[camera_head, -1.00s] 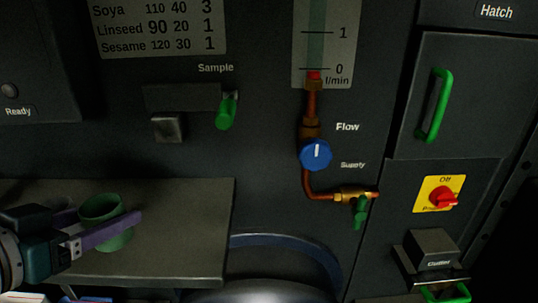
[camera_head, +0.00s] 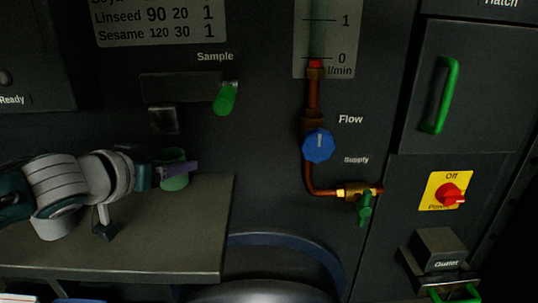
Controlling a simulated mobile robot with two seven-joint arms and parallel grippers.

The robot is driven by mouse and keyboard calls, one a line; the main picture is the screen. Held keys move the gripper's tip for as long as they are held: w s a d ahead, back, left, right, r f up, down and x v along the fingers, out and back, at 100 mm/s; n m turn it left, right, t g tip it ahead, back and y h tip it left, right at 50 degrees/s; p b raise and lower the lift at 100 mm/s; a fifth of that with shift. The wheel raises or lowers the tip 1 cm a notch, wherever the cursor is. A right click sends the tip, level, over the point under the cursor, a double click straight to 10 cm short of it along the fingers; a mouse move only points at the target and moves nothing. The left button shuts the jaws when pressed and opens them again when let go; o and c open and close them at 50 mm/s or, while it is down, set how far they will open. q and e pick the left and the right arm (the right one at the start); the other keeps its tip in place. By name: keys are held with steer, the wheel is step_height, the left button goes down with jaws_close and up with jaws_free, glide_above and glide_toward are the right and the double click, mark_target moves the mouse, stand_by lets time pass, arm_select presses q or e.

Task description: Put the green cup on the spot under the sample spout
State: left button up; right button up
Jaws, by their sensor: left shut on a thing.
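The green cup (camera_head: 175,182) is upright near the back of the grey shelf, below the sample spout. My left gripper (camera_head: 182,169) reaches in from the left and is shut on the cup, a purple finger lying across its near side. The sample spout (camera_head: 163,121) is a grey block on the dark panel above the cup, with a green lever (camera_head: 225,98) to its right. The spot under the spout is hidden by the cup and gripper. I cannot tell whether the cup touches the shelf. My right gripper is not in view.
The grey shelf (camera_head: 190,235) is bare in front of and right of the cup. To the right are a copper pipe with a blue flow knob (camera_head: 318,145), a green supply valve (camera_head: 364,207), a red switch (camera_head: 449,194) and a hatch with a green handle (camera_head: 438,95).

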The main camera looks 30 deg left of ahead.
arm_select(q)
steer(key=shift+f, duration=0.45)
steer(key=shift+r, duration=0.1)
